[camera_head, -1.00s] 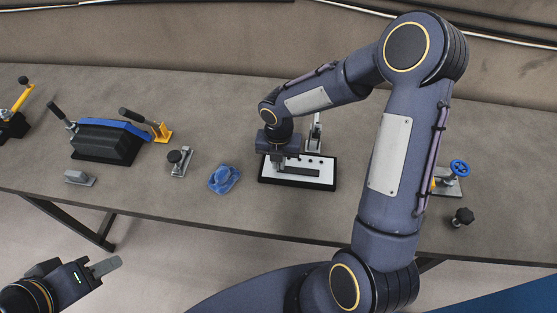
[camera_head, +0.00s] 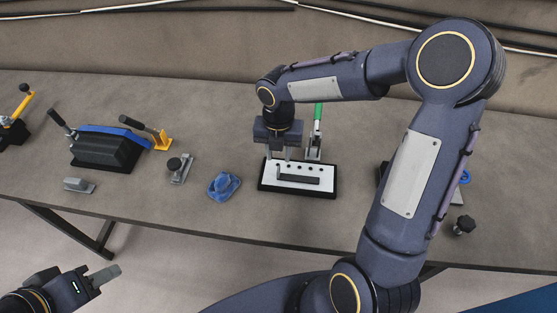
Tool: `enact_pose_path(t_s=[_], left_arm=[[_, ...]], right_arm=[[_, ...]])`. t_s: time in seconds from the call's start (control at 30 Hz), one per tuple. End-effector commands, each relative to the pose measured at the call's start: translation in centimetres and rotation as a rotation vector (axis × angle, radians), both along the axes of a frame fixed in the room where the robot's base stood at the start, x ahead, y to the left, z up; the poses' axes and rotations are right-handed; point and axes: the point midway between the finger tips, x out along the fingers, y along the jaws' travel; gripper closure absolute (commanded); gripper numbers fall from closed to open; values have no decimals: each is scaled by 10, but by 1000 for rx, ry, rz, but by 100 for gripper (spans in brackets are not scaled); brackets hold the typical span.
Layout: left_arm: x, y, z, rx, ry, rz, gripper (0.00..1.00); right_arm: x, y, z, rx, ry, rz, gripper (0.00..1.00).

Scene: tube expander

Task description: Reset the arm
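My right gripper (camera_head: 278,157) points down just above the back left part of a white plate (camera_head: 265,183) on a black base, with its two fingers apart and nothing seen between them. A dark bar (camera_head: 298,179) and a row of holes lie on the plate. A toggle clamp with an upright green handle (camera_head: 318,115) stands behind the plate, just right of the gripper. My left gripper (camera_head: 105,274) is at the lower left, off the table's front edge. It is seen from the side, so its finger gap is hidden.
On the table (camera_head: 130,205) are a black block with a blue strip (camera_head: 105,147), a yellow clamp (camera_head: 160,138), a grey piece (camera_head: 78,185), a knobbed clamp (camera_head: 180,168), a blue part (camera_head: 223,186) and a black knob (camera_head: 464,225). My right arm partly hides a blue-wheeled device (camera_head: 465,177).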

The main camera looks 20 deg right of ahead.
Motion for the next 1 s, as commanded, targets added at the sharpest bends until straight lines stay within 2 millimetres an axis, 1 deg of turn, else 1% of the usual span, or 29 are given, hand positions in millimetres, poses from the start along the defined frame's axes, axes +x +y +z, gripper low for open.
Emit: enact_pose_path(t_s=[0.1,0.57,0.67,0.77,0.87,0.9,0.97,1.0], left_arm=[[0,0,0,0,0,0,64],[0,0,0,0,0,0,64],[0,0,0,0,0,0,64],[0,0,0,0,0,0,64],[0,0,0,0,0,0,64],[0,0,0,0,0,0,64],[0,0,0,0,0,0,64],[0,0,0,0,0,0,64]], right_arm=[[0,0,5,1,-1,1,68],[-1,0,5,0,0,-2,68],[-5,-3,12,4,-9,-67,68],[-20,-10,29,18,-37,-262,68],[-46,-19,52,60,-73,-586,68],[-59,-22,61,86,-84,-740,68],[-78,-25,72,135,-93,-972,68],[-90,-26,78,174,-97,-1125,68]])
